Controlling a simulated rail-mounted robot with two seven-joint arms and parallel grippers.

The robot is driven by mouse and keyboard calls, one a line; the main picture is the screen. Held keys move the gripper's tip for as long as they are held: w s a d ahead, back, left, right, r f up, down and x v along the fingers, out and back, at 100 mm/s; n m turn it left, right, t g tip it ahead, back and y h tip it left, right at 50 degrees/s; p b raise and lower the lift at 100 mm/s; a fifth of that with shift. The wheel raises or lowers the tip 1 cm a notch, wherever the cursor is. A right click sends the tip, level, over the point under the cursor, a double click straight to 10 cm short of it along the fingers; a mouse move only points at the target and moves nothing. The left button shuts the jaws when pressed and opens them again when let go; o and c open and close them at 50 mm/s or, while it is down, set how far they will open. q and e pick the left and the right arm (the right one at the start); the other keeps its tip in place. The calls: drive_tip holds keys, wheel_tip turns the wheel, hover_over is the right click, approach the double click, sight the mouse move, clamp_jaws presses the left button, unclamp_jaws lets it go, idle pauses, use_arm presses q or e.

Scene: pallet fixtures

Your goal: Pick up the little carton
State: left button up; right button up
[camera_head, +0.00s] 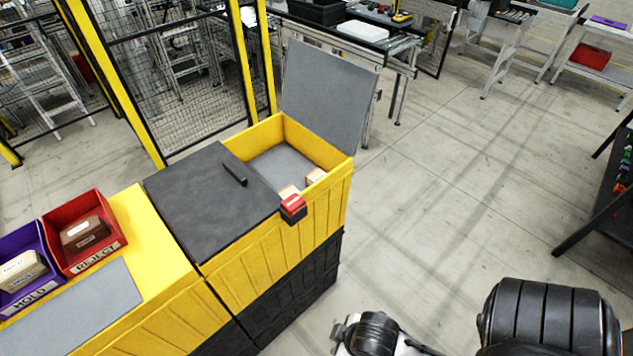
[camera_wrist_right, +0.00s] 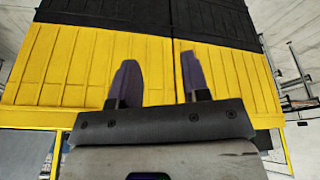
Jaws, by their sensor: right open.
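I cannot tell which is the little carton. My right gripper (camera_wrist_right: 158,65) is open and empty in the right wrist view, its two dark fingers apart in front of the bin's ribbed yellow side. No carton shows in that view. My left gripper is not in view.
The bin's grey lid (camera_head: 328,95) stands raised at the back right. A dark closed lid (camera_head: 210,203) with a handle covers the left half. A red REJECT tray (camera_head: 112,250) and purple HOLD tray (camera_head: 40,290) hold boxes at left.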

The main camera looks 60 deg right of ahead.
drive_tip(key=o, duration=1)
drive_tip(key=shift+o, duration=0.2)
